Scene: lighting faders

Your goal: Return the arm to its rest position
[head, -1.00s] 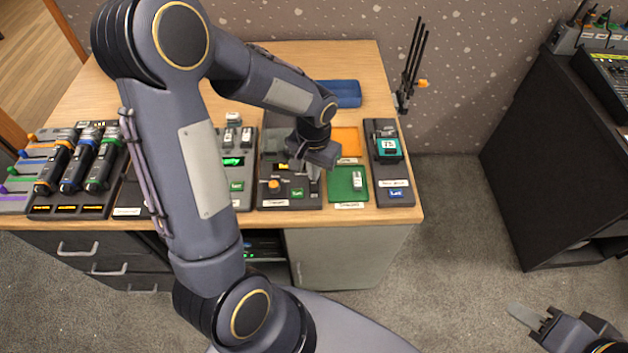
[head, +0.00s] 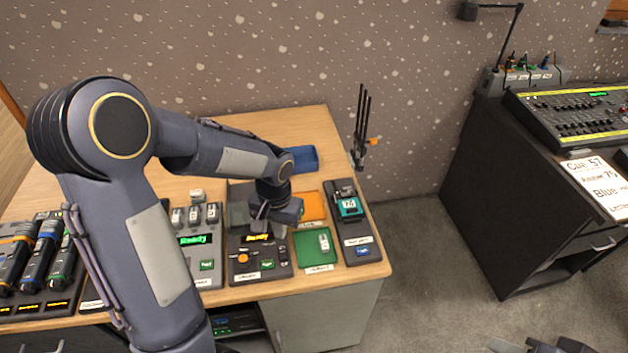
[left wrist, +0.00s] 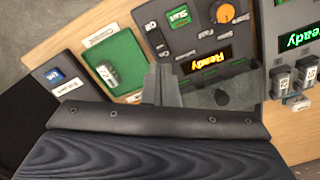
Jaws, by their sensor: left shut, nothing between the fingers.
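My left arm reaches in from the left in the head view. Its gripper (head: 270,222) is over the dark grey device with an amber "Ready" display (head: 257,238), an orange knob and a green button. In the left wrist view the shut fingers (left wrist: 163,85) point towards that device (left wrist: 207,62), with nothing held between them. I cannot tell the exact height above it. Only the tips and a bit of my right gripper (head: 535,346) show at the bottom right edge of the head view.
On the wooden desk (head: 85,188) a green tray (head: 315,252) holds a small grey piece, beside an orange tray (head: 314,206) and a teal-labelled device (head: 349,207). Black torch-like units (head: 40,255) stand left. A mixing console (head: 580,118) and a sign (head: 600,185) are right, across open carpet.

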